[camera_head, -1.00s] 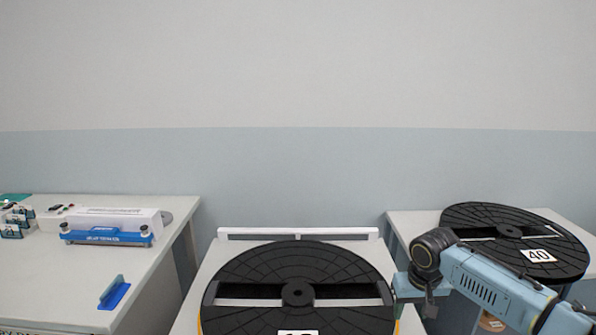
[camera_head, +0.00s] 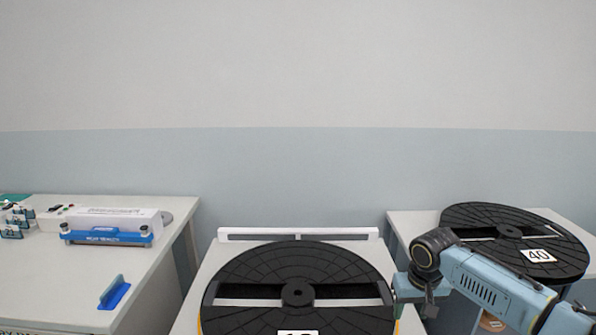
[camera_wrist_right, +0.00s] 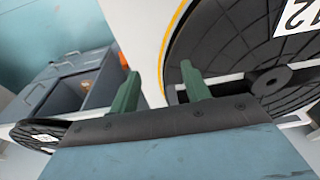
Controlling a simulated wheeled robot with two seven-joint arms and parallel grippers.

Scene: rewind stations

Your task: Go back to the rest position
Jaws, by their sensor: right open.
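My right gripper (camera_head: 428,297) is at the end of the blue arm that comes in from the lower right in the head view. It is beside the right edge of the middle black reel (camera_head: 335,260). In the right wrist view its two green fingers (camera_wrist_right: 163,92) are apart with nothing between them. The middle reel (camera_wrist_right: 225,45) fills the right of that view, with a label reading 12. Whether a finger touches the reel is unclear. My left gripper is not in view.
A second black reel (camera_head: 480,215) labelled 40 lies on the right table, behind my right arm. The left table (camera_head: 60,275) holds a white and blue sealer (camera_head: 105,232) and a small blue holder (camera_head: 115,293). A grey bin (camera_wrist_right: 75,85) shows in the wrist view.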

